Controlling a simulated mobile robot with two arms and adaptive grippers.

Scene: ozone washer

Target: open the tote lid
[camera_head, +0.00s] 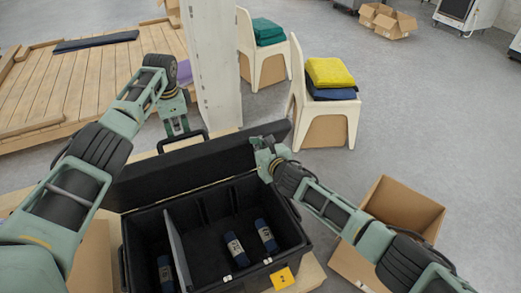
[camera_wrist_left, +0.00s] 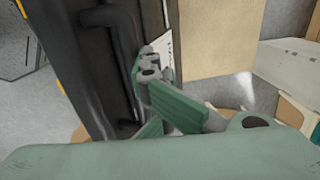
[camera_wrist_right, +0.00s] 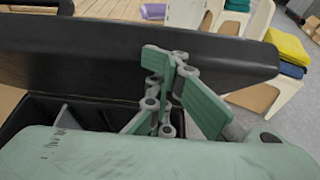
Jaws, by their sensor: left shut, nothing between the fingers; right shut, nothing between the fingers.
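The black tote (camera_head: 205,222) stands open with its lid (camera_head: 190,168) raised along the far side, tilted up. In the right wrist view the lid (camera_wrist_right: 80,55) is a broad dark panel. A dark handle (camera_wrist_left: 122,60) shows on the black panel in the left wrist view. My left gripper (camera_head: 180,130) is shut and empty at the lid's far side, close to the handle. My right gripper (camera_head: 264,147) is shut and empty near the lid's right end, above the tote. I cannot tell whether either gripper touches the lid.
Several dark rolled items (camera_head: 235,248) lie inside the tote beside a grey divider (camera_head: 178,245). A yellow tag (camera_head: 283,278) is on the tote's front. An open cardboard box (camera_head: 405,205) stands to the right. A white post (camera_head: 210,70) and white chairs (camera_head: 340,112) stand behind.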

